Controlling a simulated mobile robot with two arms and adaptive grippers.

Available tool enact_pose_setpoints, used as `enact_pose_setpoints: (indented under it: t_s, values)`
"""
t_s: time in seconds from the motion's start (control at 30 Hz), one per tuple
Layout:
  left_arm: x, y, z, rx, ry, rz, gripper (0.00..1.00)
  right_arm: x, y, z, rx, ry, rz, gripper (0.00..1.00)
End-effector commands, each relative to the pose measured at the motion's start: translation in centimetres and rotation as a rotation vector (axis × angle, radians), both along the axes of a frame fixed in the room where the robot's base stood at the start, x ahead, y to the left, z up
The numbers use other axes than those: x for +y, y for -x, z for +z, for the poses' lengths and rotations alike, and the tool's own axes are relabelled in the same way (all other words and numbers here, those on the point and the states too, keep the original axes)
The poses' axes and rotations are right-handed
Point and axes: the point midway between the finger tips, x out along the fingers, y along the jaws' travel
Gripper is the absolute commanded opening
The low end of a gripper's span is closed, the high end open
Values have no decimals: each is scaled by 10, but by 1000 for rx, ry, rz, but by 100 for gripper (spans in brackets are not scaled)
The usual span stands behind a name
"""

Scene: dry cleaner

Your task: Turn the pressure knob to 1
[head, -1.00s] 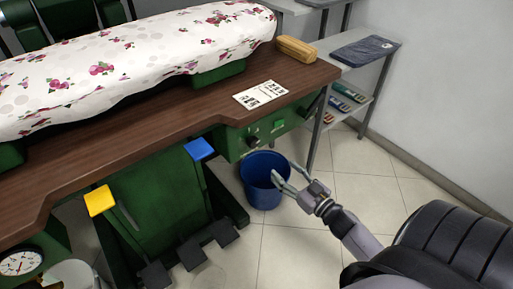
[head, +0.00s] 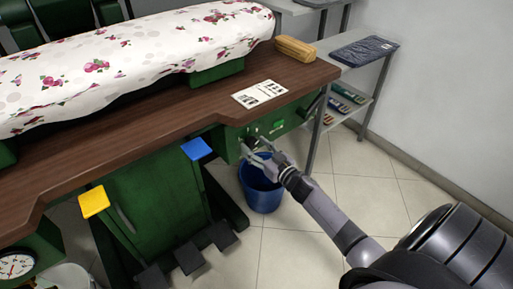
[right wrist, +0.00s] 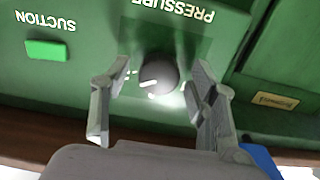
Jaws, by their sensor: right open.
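The dark round pressure knob (right wrist: 158,75) sits on the green control panel (right wrist: 60,95) below the word PRESSURE, which appears upside down in the right wrist view. A white mark shows on the knob; the scale numbers are not readable. My right gripper (right wrist: 155,105) is open, with one finger on each side of the knob and visible gaps to it. In the head view my right gripper (head: 256,150) is at the front of the panel (head: 290,121) under the table edge and partly covers the knobs. My left gripper is not in view.
A green SUCTION button (right wrist: 46,50) is beside the knob. A blue bucket (head: 262,192) stands on the floor below my right gripper. The brown table (head: 150,135) overhangs the panel; a blue pad (head: 198,149) and yellow pad (head: 93,202) stick out in front.

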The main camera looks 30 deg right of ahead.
Motion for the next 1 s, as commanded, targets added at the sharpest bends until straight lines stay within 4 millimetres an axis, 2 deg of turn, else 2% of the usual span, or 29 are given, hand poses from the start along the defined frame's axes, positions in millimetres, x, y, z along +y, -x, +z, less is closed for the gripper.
enact_pose_setpoints:
  t_s: [0.13,0.83,1.0]
  values:
    - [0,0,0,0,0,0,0,0,0,0,0,0,0,54]
    - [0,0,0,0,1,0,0,0,0,0,-1,0,1,7]
    - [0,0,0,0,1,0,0,1,0,0,-1,6,1,6]
